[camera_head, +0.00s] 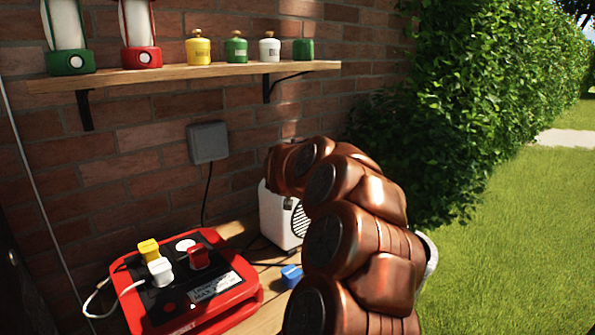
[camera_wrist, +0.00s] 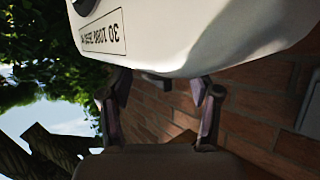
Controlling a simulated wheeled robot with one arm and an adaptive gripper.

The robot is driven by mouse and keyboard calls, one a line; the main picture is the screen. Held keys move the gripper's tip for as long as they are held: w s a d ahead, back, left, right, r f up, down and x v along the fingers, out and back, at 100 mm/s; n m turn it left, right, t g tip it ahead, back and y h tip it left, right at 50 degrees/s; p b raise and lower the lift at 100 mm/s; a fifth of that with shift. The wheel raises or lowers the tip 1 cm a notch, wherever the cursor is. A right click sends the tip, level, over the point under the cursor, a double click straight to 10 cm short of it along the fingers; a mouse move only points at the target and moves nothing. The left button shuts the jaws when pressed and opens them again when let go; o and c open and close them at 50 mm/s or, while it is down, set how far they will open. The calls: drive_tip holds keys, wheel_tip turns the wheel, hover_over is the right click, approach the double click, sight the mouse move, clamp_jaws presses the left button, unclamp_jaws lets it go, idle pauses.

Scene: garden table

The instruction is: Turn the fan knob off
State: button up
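The white fan unit (camera_head: 283,215) stands on the table against the brick wall, its round grille partly hidden behind my copper arm. In the wrist view a white casing (camera_wrist: 200,45), seemingly the same unit, fills the top, with an upside-down printed label. A dark round part (camera_wrist: 86,5), possibly the knob, is cut off at the top left edge. In the head view my gripper is hidden by my arm.
A red power station (camera_head: 240,298) with yellow, white and red plugs sits left on the table. A blue plug (camera_head: 291,276) lies beside my arm. A shelf (camera_head: 190,73) holds two lanterns and several small canisters. A grey wall box (camera_head: 208,142) has a hanging cable. A hedge is right.

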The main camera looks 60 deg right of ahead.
drive_tip(key=c, duration=1)
drive_tip(key=shift+s+f+b, duration=0.1)
drive_tip(key=shift+f+b, duration=0.1)
drive_tip(key=shift+b, duration=0.1)
